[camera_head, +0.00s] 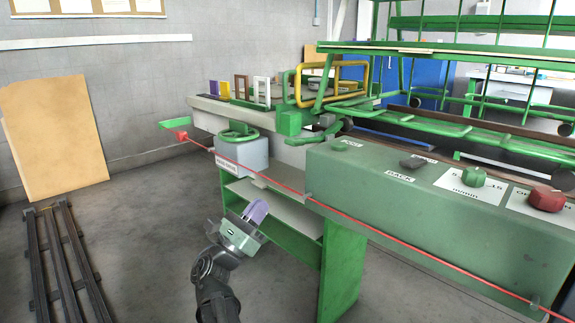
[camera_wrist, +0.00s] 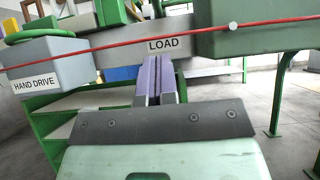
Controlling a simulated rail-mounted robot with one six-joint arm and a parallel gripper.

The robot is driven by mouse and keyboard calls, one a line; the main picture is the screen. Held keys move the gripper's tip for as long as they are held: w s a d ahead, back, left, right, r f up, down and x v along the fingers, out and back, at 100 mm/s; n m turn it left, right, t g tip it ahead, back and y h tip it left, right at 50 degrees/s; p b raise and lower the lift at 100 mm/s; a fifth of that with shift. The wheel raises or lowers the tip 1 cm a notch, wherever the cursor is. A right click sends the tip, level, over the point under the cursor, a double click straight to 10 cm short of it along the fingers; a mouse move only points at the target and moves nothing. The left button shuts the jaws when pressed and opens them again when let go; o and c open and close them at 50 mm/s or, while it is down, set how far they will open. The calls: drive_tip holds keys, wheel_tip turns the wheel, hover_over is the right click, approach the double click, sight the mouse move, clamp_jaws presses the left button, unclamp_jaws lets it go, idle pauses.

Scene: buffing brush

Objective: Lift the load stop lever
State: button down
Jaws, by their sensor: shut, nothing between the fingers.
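A long thin red rod (camera_head: 262,180), which looks like the load stop lever, runs along the front of the green and grey machine. In the wrist view the fingertips (camera_wrist: 158,60) point at the area just below the label and appear below the rod. I see no contact with the rod; the depth gap is unclear.
A grey "HAND DRIVE" box (camera_head: 242,153) stands to the left, below a green handwheel (camera_head: 238,134). A green control panel (camera_head: 400,195) with knobs juts out at right. Green-framed shelves (camera_head: 275,232) lie behind my gripper. The floor at front left is open, beside metal rails (camera_head: 62,262).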

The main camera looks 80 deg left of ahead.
sight(295, 146)
drive_tip(key=p+x, duration=0.3)
drive_tip(key=x, duration=0.1)
drive_tip(key=r+p+x, duration=0.1)
drive_tip(key=p+x, duration=0.2)
drive_tip(key=x, duration=0.1)
drive_tip(key=s+d+r+p+x, duration=0.1)
drive_tip(key=p+x, duration=0.2)
drive_tip(key=x, duration=0.1)
drive_tip(key=shift+a+r, duration=0.1)
drive_tip(key=shift+w+r+p, duration=0.1)
drive_tip(key=shift+r+p, duration=0.3)
drive_tip(key=shift+p, duration=0.1)
